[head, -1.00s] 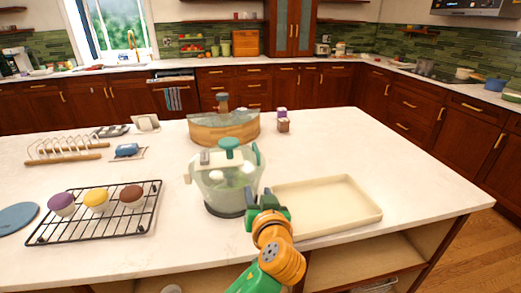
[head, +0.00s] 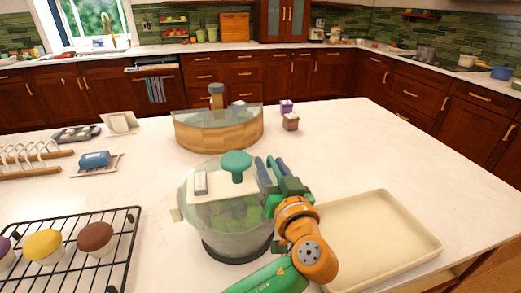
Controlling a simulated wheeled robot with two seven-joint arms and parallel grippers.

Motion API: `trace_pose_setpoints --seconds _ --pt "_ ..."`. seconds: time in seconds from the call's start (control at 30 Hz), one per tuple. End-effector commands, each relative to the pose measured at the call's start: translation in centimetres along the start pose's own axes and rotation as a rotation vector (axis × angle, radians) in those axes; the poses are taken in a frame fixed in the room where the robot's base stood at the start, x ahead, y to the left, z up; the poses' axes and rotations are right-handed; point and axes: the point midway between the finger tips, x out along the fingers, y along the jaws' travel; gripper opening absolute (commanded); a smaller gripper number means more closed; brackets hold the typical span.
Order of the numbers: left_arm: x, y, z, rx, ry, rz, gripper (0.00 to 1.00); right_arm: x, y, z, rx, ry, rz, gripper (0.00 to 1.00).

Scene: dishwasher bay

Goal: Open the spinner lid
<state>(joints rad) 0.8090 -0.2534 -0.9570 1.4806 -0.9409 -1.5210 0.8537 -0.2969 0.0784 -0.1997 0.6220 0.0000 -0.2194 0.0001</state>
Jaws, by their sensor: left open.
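The spinner (head: 235,235) is a clear bowl on a dark base, standing on the white island counter. Its see-through lid (head: 218,210) sits on the bowl, with a teal knob (head: 236,163) on top. A pale latch-like piece (head: 200,183) shows at the lid's upper left and another pale tab (head: 175,214) at the left rim. My left gripper (head: 270,166) is open beside the lid's right edge, just right of the knob, its fingers pointing away from me. It hides the spinner's right rim. I cannot tell if it touches the lid. My right gripper is not in view.
A cream tray (head: 423,240) lies right of the spinner. A wooden half-round box (head: 225,133) stands behind it. A black cooling rack (head: 125,225) with cupcakes is at left. Small jars (head: 291,122) stand at the back. The counter right of the jars is clear.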

Motion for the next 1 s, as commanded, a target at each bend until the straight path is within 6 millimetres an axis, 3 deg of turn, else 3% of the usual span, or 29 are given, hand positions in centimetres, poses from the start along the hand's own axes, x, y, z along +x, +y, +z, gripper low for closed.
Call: trace_pose_setpoints --seconds 0.33,0.5,1.0 --pt "-0.38 0.15 0.0 -0.001 -0.001 0.0 0.45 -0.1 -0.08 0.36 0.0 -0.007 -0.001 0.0" --pt "-0.36 0.14 0.0 0.0 -0.001 0.0 0.0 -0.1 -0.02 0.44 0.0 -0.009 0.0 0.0" --pt "-0.34 0.14 0.04 0.001 -0.002 0.0 0.0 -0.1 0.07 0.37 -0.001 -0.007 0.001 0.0"
